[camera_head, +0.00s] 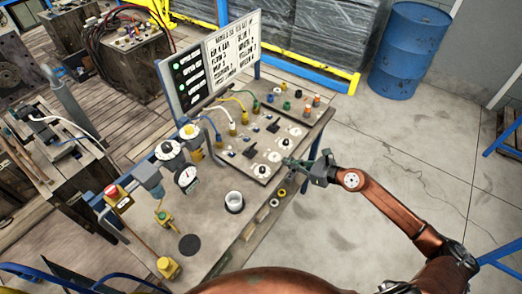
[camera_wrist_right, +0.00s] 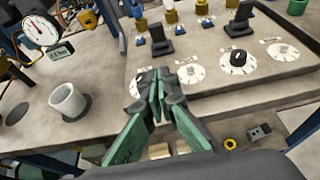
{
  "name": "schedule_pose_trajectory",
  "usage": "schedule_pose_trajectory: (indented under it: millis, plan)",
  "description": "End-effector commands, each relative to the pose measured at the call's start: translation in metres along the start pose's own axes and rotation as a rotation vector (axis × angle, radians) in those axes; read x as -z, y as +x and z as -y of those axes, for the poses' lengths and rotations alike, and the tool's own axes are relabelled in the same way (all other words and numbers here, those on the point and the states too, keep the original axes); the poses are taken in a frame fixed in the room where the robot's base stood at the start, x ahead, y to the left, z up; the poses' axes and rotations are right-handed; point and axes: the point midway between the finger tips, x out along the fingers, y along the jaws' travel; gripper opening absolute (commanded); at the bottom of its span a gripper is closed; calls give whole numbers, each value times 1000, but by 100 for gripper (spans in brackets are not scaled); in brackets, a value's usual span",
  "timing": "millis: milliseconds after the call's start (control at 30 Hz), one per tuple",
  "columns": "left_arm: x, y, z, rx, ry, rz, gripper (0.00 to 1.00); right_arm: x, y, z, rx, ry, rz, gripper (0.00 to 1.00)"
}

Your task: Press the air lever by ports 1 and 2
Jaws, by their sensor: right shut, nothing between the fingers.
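A sloped panel (camera_head: 228,160) on the bench carries two black levers. One lever (camera_head: 250,152) is nearer and the other lever (camera_head: 273,127) is farther back; both also show in the right wrist view, at the left (camera_wrist_right: 158,42) and at the right (camera_wrist_right: 241,17). Port numbers are too small to read, so I cannot tell which lever is by ports 1 and 2. My right gripper (camera_head: 288,161) is shut and empty at the panel's front edge, over the white dials. In the wrist view its green fingers (camera_wrist_right: 159,78) are together, in front of the left lever and apart from it. My left gripper is out of view.
White round dials (camera_wrist_right: 238,58) lie on the panel in front of the levers. Coloured hose fittings (camera_head: 285,105) stand behind. A white cup (camera_head: 234,201) and a pressure gauge (camera_head: 186,177) stand to the left. A lettered board (camera_head: 232,50) rises behind the panel.

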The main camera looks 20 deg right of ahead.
Motion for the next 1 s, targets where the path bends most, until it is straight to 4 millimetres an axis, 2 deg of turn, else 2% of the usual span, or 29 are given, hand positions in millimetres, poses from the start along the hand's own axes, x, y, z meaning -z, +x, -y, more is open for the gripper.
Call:
schedule_pose_trajectory:
  millis: [133,267,700,800,1000]
  plan:
    - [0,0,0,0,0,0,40,-1,3,0,0,2,2,0]
    - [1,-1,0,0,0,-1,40,-2,17,0,0,3,5,0]
    - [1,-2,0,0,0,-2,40,-2,104,-2,-2,6,5,0]
    - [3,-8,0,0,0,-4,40,-18,113,-1,-1,2,7,0]
    - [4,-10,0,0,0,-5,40,-28,126,-1,-2,4,3,0]
